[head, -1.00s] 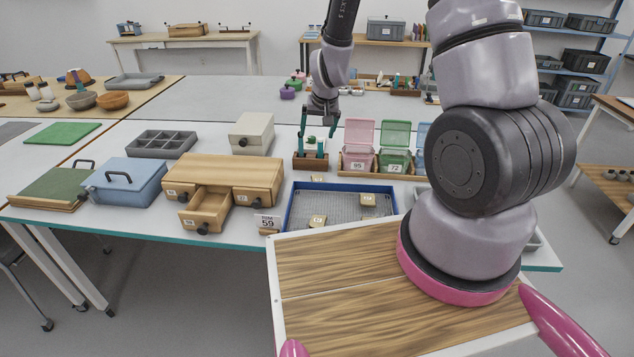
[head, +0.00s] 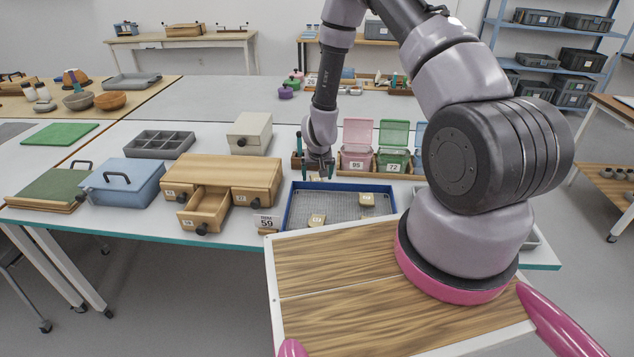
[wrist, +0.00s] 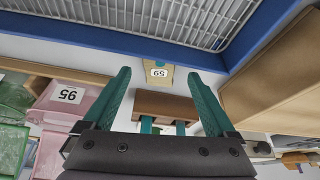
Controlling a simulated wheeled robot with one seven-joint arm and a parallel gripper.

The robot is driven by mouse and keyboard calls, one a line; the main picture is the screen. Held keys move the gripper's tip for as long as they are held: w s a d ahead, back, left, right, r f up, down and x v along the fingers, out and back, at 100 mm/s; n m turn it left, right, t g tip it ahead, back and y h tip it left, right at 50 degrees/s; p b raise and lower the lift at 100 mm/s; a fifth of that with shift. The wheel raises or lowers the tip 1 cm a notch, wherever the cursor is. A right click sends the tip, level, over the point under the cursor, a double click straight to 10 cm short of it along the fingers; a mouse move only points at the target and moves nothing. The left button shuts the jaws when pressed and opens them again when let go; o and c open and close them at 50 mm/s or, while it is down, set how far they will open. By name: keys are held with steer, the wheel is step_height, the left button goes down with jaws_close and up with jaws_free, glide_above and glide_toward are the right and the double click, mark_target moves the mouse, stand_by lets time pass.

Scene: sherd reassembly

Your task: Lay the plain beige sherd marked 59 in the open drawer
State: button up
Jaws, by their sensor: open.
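The beige sherd marked 59 (wrist: 159,73) lies on the white table just behind the blue-rimmed tray, seen between my fingertips in the wrist view. In the head view it is mostly hidden by my gripper (head: 318,174). My gripper is open and points down above the sherd, with a teal finger on either side of it in the wrist view. Whether the fingers reach down to its level I cannot tell. The open drawer (head: 206,209) sticks out of the lower left of the wooden cabinet (head: 225,172) and looks empty.
The blue tray (head: 288,207) holds other beige sherds (head: 317,219), (head: 367,199).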

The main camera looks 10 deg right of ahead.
mark_target(317, 180)
steer(key=shift+x, duration=1.5)
jaws_close()
steer(key=shift+r, duration=0.1)
